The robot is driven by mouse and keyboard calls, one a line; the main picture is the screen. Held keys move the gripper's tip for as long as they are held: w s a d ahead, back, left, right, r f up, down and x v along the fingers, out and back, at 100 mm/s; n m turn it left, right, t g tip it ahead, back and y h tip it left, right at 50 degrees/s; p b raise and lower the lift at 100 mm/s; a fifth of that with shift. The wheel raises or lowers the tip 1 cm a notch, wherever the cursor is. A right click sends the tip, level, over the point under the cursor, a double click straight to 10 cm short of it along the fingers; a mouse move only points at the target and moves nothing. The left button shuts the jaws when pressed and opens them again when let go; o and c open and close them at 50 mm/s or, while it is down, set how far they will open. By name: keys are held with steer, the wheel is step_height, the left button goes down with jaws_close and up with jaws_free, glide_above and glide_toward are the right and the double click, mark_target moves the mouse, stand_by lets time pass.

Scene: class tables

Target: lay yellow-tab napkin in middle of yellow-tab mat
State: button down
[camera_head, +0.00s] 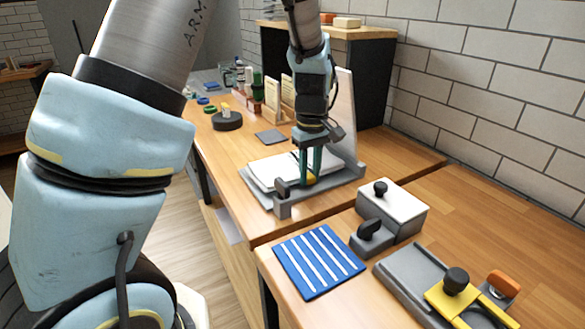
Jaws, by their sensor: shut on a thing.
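My gripper (310,163) points down over a grey tray (325,192) on the farther table. Its green fingers are shut on a small yellow piece (311,180), which looks like a tab. A flat white sheet or stack (272,172) lies in the tray beside the fingers. I cannot tell whether the yellow piece belongs to it. A blue mat or cloth with white stripes (308,282) lies flat on the nearer table; no yellow tab shows on it. I cannot make out a mat with a yellow tab.
On the nearer table are a white-topped box with a black knob (405,205), a grey holder with a yellow part (440,298) and an orange-topped piece (503,284). A black round object (227,121) and a dark square (270,137) lie farther back. A brick wall bounds the right.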

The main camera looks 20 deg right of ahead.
steer(key=shift+r+p, duration=2.1)
steer(key=shift+r, duration=0.4)
